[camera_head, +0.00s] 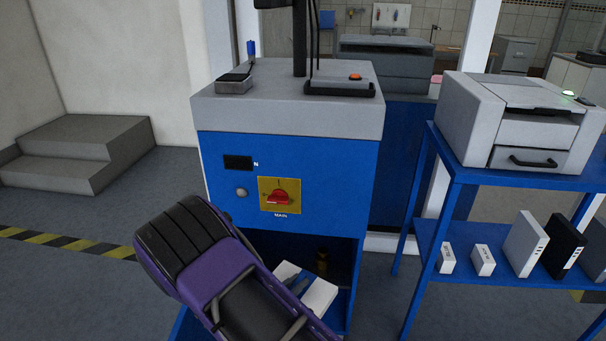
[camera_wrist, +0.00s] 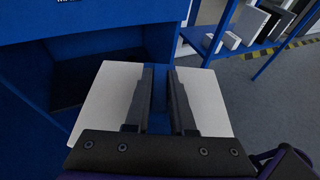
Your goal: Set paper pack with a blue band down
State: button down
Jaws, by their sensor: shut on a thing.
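The paper pack (camera_head: 320,298) is white with a blue band across its middle. It also shows in the wrist view (camera_wrist: 106,92), with a white part on each side of the dark fingers and the blue band between them. My gripper (camera_head: 297,284) is shut on the pack around the band; in the wrist view its fingers (camera_wrist: 161,78) lie over the pack. The pack is at the open lower bay of the blue cabinet (camera_head: 225,160). My purple arm hides part of it in the head view. Whether its underside touches anything cannot be told.
A blue shelf rack (camera_head: 432,215) stands at the right, with a printer (camera_head: 520,120) on top and several white and black boxes (camera_head: 525,245) below. A red main switch (camera_head: 279,197) is on the cabinet front above the bay. Grey steps (camera_head: 85,150) are at the left.

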jog(key=shift+s+d+r+y+p, duration=0.6)
jog(key=shift+s+d+r, duration=0.35)
jog(key=shift+d+r, duration=6.55)
notch_tip(320, 180, up, 10)
jog(key=w+n+t+y, duration=0.1)
jog(key=w+n+y, duration=0.1)
jog(key=n+y, duration=0.1)
jog(key=shift+s+d+f, duration=0.15)
jog(key=shift+s+f, duration=0.05)
jog(key=shift+f, duration=0.65)
jog(key=shift+s+d+f, duration=0.15)
jog(key=shift+s+f, duration=0.05)
jog(key=shift+f, duration=0.6)
jog(key=shift+s+d+f, duration=0.15)
jog(key=shift+s+f, duration=0.05)
jog(key=shift+f, duration=0.65)
